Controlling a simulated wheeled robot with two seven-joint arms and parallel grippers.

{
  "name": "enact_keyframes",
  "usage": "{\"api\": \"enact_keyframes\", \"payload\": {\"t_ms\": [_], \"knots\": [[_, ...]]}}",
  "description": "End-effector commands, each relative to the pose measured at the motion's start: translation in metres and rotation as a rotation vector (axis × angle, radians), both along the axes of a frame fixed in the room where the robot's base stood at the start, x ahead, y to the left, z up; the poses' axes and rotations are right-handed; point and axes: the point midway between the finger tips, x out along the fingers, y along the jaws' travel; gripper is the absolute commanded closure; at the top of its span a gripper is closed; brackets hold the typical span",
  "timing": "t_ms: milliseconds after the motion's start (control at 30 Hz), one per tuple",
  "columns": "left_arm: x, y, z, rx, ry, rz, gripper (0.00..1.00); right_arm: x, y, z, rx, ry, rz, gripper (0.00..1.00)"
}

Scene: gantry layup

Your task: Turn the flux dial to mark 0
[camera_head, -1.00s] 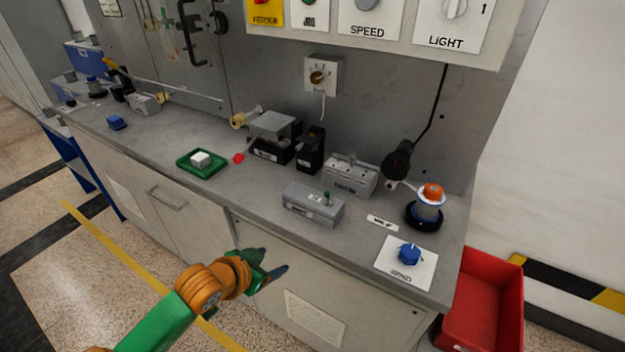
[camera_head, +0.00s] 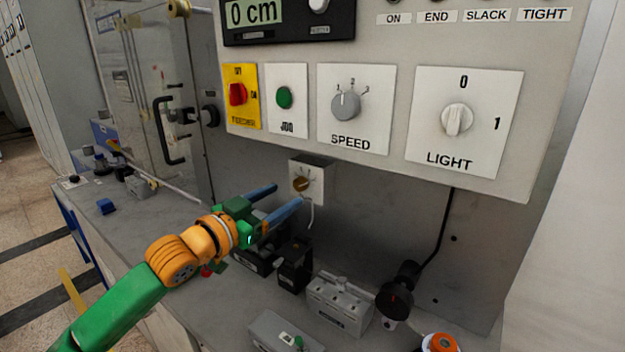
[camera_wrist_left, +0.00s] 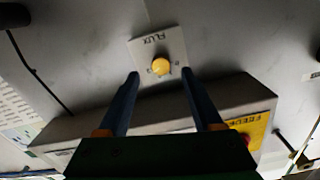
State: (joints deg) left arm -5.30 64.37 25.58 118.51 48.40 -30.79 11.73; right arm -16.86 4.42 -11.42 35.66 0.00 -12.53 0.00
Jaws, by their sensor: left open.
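The flux dial (camera_head: 301,184) is a small brass-yellow knob on a pale square plate (camera_head: 318,166) fixed to the grey back wall, below the control panel. In the left wrist view the dial (camera_wrist_left: 161,67) shows as a round yellow knob beside the word FLUX, beyond the fingertips and between their lines. The marks around it are too small to read. My left gripper (camera_head: 288,194) is open, its two blue fingers pointing at the dial from the front left. In the left wrist view the gripper (camera_wrist_left: 160,78) is empty and apart from the knob. My right gripper is not in view.
The control panel (camera_head: 400,60) above carries the SPEED dial (camera_head: 346,105), LIGHT dial (camera_head: 457,120), green button (camera_head: 284,97) and red switch (camera_head: 237,94). Below, the bench holds a black box (camera_head: 295,266) and a grey box (camera_head: 339,304). A cable hangs at right.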

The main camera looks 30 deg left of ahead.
Motion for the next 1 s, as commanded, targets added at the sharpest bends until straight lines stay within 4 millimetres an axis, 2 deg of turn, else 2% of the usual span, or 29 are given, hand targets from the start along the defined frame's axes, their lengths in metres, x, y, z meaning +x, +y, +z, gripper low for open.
{"api": "enact_keyframes", "payload": {"t_ms": [167,433,600,800,833,867,1000], "knots": [[0.022,-0.002,0.007,0.0,-0.003,0.0,0.33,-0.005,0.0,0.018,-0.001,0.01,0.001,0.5],[0.059,-0.004,0.003,-0.003,0.0,0.002,0.33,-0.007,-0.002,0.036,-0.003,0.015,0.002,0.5],[0.067,-0.006,0.0,0.001,0.002,0.0,0.33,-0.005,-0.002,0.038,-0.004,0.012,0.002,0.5],[0.068,-0.006,-0.001,0.002,0.002,-0.001,0.33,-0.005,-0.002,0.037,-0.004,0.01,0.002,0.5],[0.068,-0.006,-0.001,0.002,0.002,-0.001,0.36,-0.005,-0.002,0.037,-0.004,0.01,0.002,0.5],[0.068,-0.006,-0.001,0.002,0.002,-0.001,0.44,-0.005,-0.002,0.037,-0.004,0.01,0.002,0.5],[0.068,-0.006,-0.001,0.002,0.002,-0.001,0.82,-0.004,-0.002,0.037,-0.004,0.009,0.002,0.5]]}}
